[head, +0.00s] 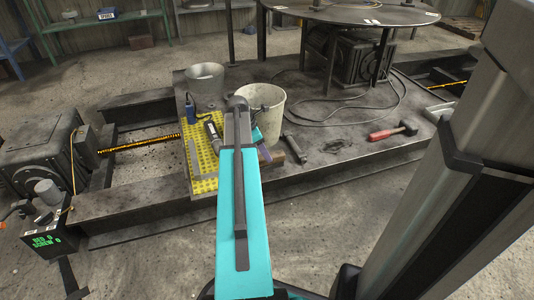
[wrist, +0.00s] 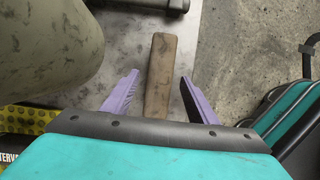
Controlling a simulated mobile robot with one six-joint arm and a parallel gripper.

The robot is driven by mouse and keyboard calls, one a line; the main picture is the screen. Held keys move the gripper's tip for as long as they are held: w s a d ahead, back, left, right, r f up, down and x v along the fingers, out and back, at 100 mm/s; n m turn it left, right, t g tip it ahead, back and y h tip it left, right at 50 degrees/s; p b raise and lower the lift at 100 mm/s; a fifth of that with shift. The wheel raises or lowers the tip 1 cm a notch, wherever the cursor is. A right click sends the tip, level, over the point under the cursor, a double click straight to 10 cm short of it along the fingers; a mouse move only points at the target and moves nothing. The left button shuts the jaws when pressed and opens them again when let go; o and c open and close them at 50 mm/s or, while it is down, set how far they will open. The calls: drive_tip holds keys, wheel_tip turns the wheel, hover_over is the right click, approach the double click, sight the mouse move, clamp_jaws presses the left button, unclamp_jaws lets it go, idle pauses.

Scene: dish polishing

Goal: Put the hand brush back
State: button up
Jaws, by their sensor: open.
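The hand brush appears as a long brown wooden piece (wrist: 158,85) lying on the grey metal deck in the wrist view. In the head view a brown piece (head: 296,150) shows near the deck's front edge, partly hidden by my arm. My gripper (wrist: 160,76) has two purple fingers spread apart, one on each side of the wooden piece, with a gap on both sides. In the head view my gripper (head: 264,150) is mostly hidden behind my teal arm. The bristles cannot be seen.
A pale bucket (head: 275,98) stands close behind my gripper, a metal pot (head: 204,78) behind left. A yellow perforated mat (head: 204,172) with tools lies left. A dark hammer (head: 291,143) and red-handled hammer (head: 383,134) lie right. A round table (head: 350,12) stands behind.

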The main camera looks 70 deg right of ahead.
drive_tip(key=p+v, duration=0.2)
drive_tip(key=v, duration=0.6)
drive_tip(key=shift+s, duration=0.1)
idle(0.5)
